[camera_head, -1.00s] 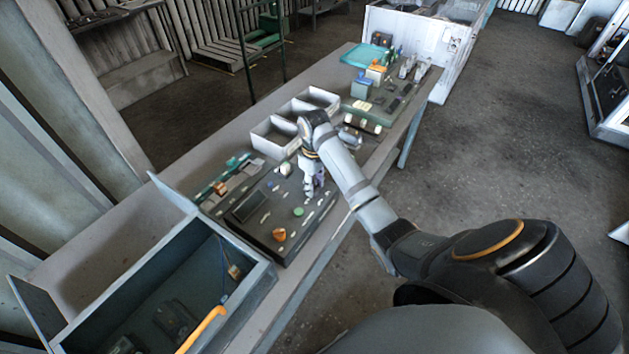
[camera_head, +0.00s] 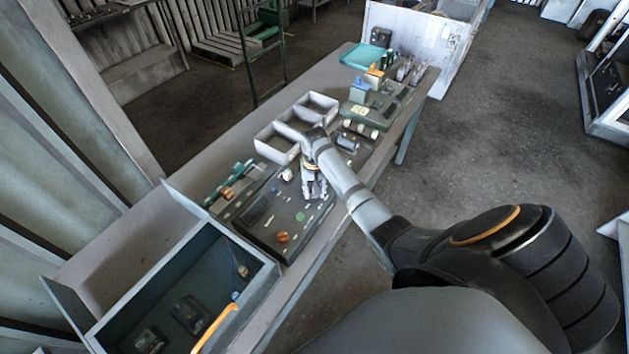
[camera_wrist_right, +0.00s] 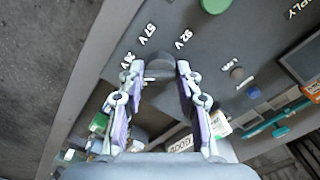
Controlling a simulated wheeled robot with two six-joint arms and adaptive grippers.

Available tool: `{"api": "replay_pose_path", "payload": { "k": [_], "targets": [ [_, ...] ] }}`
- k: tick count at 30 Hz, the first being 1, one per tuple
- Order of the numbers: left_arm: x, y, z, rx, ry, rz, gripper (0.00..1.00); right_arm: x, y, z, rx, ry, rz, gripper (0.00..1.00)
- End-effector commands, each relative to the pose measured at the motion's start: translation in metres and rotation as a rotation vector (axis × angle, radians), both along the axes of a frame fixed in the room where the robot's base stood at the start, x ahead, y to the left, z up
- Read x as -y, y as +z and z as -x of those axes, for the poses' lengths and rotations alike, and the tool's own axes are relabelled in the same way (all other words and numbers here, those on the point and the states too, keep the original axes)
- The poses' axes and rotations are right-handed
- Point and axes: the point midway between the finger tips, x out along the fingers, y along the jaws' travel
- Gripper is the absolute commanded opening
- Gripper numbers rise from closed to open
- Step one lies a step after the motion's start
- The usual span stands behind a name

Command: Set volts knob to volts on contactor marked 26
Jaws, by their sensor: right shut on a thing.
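The dark control panel (camera_head: 262,238) lies on the bench with a green button, an orange knob and a small screen. In the right wrist view, a round dark knob (camera_wrist_right: 160,66) sits between my right fingertips, with voltage labels (camera_wrist_right: 147,33) around it, one reading like 57 V. My right gripper (camera_wrist_right: 160,72) is shut on this knob; it also shows over the panel's far right part in the head view (camera_head: 315,192). The knob's pointer is not clear. A contactor marked 26 cannot be made out. My left gripper is out of view.
An open grey box (camera_head: 190,290) stands at the panel's near left. White bins (camera_head: 297,122) stand beyond the panel. Small parts and a teal tray (camera_head: 362,56) are at the bench's far end. Open floor lies to the right.

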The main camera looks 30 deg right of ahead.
Motion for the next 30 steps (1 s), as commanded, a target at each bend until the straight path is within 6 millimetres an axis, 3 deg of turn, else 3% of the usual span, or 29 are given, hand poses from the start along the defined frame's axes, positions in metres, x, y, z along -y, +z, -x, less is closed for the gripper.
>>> {"api": "replay_pose_path", "payload": {
  "k": [9,25,26,30],
  "targets": [
    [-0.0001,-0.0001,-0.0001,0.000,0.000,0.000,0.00,0.0002,-0.0001,-0.0003,0.002,-0.108,0.001,0.02],
    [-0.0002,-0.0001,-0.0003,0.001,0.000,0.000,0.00,0.0002,0.0000,-0.0003,0.001,-0.128,0.001,0.02],
    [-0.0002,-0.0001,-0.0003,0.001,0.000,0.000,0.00,0.0002,0.0000,-0.0003,0.001,-0.128,0.001,0.37],
    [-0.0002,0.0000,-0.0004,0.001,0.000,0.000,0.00,0.0000,0.0000,-0.0002,0.001,-0.128,0.001,0.56]
  ]
}}
